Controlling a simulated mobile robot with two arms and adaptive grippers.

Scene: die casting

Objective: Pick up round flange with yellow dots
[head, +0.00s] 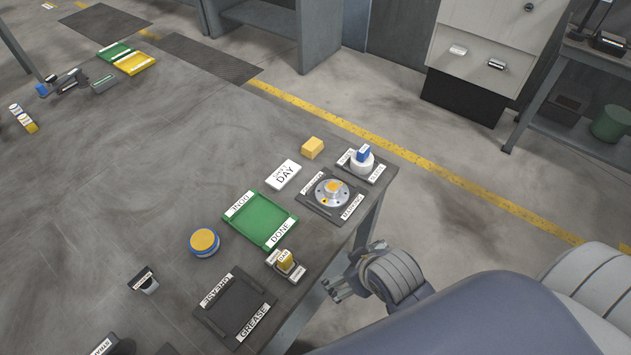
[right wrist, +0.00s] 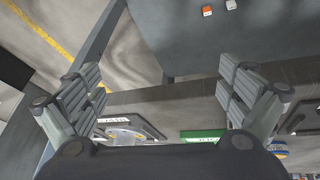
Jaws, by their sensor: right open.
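The round silver flange (head: 327,197) with yellow marks and a yellow block on top sits in a dark labelled tray (head: 312,206) near the table's right edge. In the right wrist view a rounded metal part, apparently the flange (right wrist: 122,138), shows low in the frame, partly hidden by the gripper body. My right gripper (head: 352,272) is open and empty, just off the table's right edge. It is below and right of the flange in the head view, apart from it. Its spread fingers also show in the right wrist view (right wrist: 160,98). My left gripper is not in view.
A green tray (head: 283,214) lies left of the flange tray. A white holder with a blue block (head: 363,154) stands behind it, with a yellow block (head: 312,147) nearby. A small yellow item (head: 286,262) and a dark grease tray (head: 238,306) lie nearer the front.

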